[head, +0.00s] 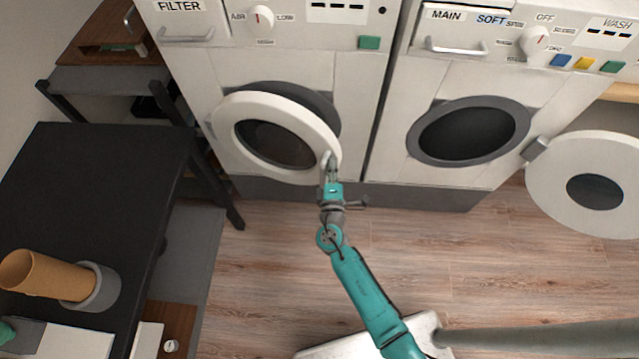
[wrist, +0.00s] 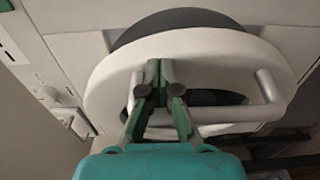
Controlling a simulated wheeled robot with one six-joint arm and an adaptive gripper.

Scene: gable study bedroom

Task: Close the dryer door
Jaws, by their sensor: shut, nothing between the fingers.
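The dryer is the left machine (head: 300,70), with a FILTER drawer and an AIR/LOW dial. Its round white door (head: 232,104) is partly open, standing off the dark grey opening (head: 318,103) behind it. In the wrist view the white door ring (wrist: 105,95) fills the middle, with a pale U-shaped handle (wrist: 266,88) on its face. My gripper (head: 331,160) is at the door's lower right edge, by the handle. In the wrist view my gripper (wrist: 160,72) is shut and empty, its fingers in front of the door between the handle's ends. Whether it touches the door I cannot tell.
The washer (head: 400,150) stands at the right, its own round door (head: 560,165) swung wide open. A black table (head: 90,180) at the left holds a tan cylinder (head: 45,275) and a grey ring-shaped holder (head: 108,290).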

